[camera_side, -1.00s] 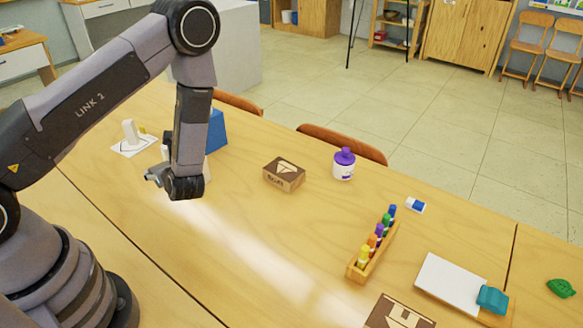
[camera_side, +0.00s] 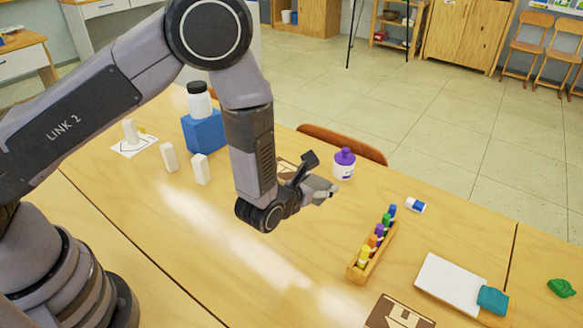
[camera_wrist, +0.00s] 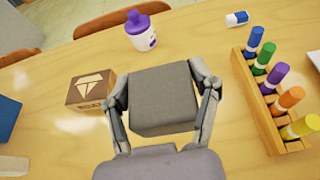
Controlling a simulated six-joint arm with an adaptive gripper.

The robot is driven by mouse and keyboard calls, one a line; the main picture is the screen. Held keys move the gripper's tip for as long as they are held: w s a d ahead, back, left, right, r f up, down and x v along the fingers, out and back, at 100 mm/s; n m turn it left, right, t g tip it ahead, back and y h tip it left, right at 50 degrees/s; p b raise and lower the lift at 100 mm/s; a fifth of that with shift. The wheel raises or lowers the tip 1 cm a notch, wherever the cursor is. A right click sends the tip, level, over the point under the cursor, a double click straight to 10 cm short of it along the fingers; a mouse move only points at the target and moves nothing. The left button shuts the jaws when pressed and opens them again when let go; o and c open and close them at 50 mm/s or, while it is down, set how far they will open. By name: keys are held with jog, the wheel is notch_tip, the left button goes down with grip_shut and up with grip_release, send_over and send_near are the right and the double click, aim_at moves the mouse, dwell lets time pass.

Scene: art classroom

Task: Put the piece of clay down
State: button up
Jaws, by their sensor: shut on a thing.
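A grey, squared block (camera_wrist: 163,100), which looks like the piece of clay, sits between the two fingers of my gripper (camera_wrist: 165,88) in the wrist view. The fingers are shut on its left and right sides. In the side view my gripper (camera_side: 318,188) is over the middle of the table, between the brown box and the marker rack. The block is small there and partly hidden by the fingers. It appears held above the tabletop, but its exact height is hard to tell.
A brown box (camera_wrist: 91,92), a purple-capped bottle (camera_side: 344,163) and a rack of markers (camera_side: 374,250) surround my gripper. White blocks (camera_side: 200,169) and a blue block (camera_side: 204,131) stand left. A white board (camera_side: 450,283) lies right. The table's front middle is clear.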

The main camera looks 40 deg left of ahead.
jog(key=w+d+f, duration=0.3)
jog(key=w, duration=0.3)
send_over(357, 211)
notch_tip(357, 211, down, 6)
jog(key=shift+f, duration=1.7)
jog(key=shift+f, duration=0.1)
jog(key=o, duration=1.3)
